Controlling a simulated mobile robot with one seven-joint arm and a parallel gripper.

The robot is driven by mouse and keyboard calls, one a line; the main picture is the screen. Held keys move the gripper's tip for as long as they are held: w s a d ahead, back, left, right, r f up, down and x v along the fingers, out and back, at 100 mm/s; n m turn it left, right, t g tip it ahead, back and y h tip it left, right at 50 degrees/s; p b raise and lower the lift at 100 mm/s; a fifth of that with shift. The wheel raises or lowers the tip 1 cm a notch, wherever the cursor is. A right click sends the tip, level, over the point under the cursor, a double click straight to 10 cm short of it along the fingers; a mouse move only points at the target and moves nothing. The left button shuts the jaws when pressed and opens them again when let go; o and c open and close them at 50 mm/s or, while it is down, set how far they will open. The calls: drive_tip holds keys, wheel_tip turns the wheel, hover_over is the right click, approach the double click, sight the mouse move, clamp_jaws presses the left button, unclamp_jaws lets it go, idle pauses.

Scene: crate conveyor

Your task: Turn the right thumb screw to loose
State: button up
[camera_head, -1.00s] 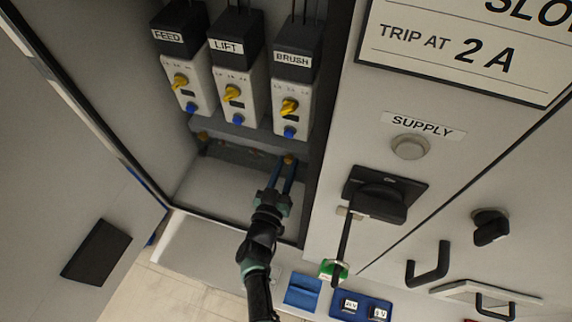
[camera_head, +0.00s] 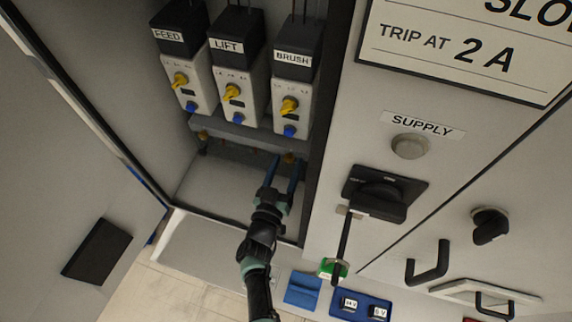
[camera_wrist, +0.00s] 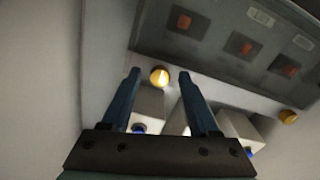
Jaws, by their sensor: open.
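The right thumb screw (camera_head: 289,158) is a small brass-coloured knob below the BRUSH unit, on the rail in the open cabinet. My gripper (camera_head: 289,164) is open, with its two blue fingers on either side of this screw. In the wrist view, the screw (camera_wrist: 159,76) shows as a round yellow head in the gap between the fingertips of my gripper (camera_wrist: 159,80), with space visible on both sides. The left thumb screw (camera_head: 203,135) is below the FEED unit and also shows at the right of the wrist view (camera_wrist: 289,117). The screw threads are hidden.
The FEED (camera_head: 189,85), LIFT (camera_head: 236,90) and BRUSH (camera_head: 292,95) units, with yellow knobs, stand above the rail. The cabinet's right wall is close beside my gripper. A black SUPPLY switch handle (camera_head: 378,202) is farther right. The cabinet floor (camera_head: 215,190) to the left is clear.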

drive_tip(key=p+v, duration=0.1)
drive_tip(key=v, duration=1.2)
